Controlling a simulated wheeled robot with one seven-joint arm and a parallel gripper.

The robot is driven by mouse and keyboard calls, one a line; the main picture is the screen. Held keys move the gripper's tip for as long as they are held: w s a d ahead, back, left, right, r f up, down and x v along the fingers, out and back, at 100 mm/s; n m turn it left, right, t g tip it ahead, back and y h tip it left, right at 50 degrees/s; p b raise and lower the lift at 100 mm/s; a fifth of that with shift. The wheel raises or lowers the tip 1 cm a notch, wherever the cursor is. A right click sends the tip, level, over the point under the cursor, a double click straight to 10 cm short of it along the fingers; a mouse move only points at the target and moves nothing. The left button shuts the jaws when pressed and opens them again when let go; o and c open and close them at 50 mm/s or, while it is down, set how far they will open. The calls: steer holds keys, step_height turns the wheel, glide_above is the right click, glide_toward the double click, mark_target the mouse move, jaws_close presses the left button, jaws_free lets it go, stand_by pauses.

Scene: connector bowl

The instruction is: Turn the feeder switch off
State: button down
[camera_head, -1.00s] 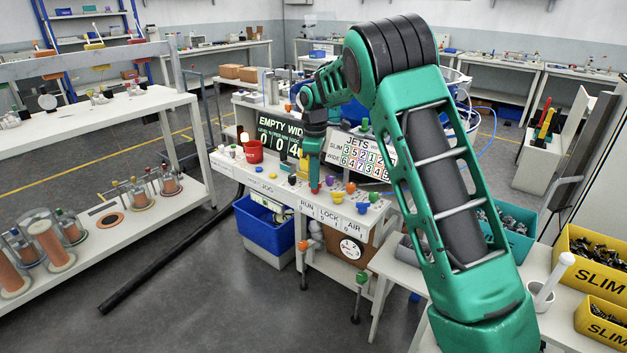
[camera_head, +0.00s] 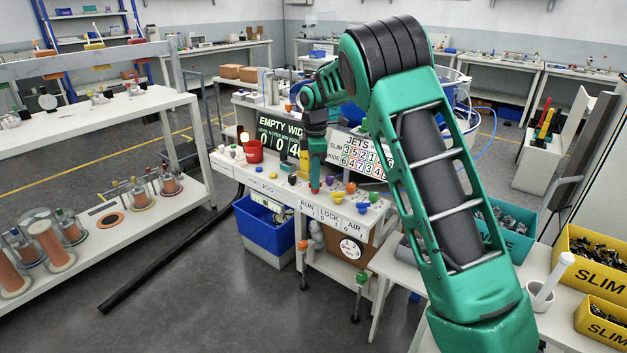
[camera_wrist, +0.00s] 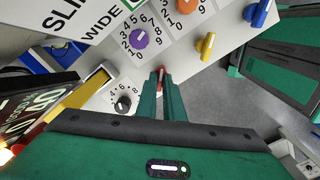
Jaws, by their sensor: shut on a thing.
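A small red switch (camera_head: 315,191) stands on the sloped panel of the white feeder bench, just above the RUN 0 1 label (camera_head: 306,207). My gripper (camera_head: 314,184) reaches down to it from above. In the wrist view, my gripper's green fingers (camera_wrist: 160,80) are shut on the red switch (camera_wrist: 161,69), and only its tip shows between them. Its exact turn and the marks beside it are hidden.
Yellow knobs (camera_wrist: 205,44), a purple dial (camera_wrist: 139,38) and a black dial (camera_wrist: 123,102) sit close around the gripper. A display board (camera_head: 279,132) and the JETS board (camera_head: 361,155) stand behind.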

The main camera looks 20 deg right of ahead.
steer(key=shift+w+d+r, duration=0.15)
steer(key=shift+w+d, duration=0.05)
steer(key=shift+d, duration=0.05)
steer(key=c, duration=1.9)
jaws_free()
steer(key=shift+o, duration=0.2)
steer(key=shift+s+a, duration=0.1)
step_height(320, 180, up, 11)
steer(key=shift+f, duration=0.2)
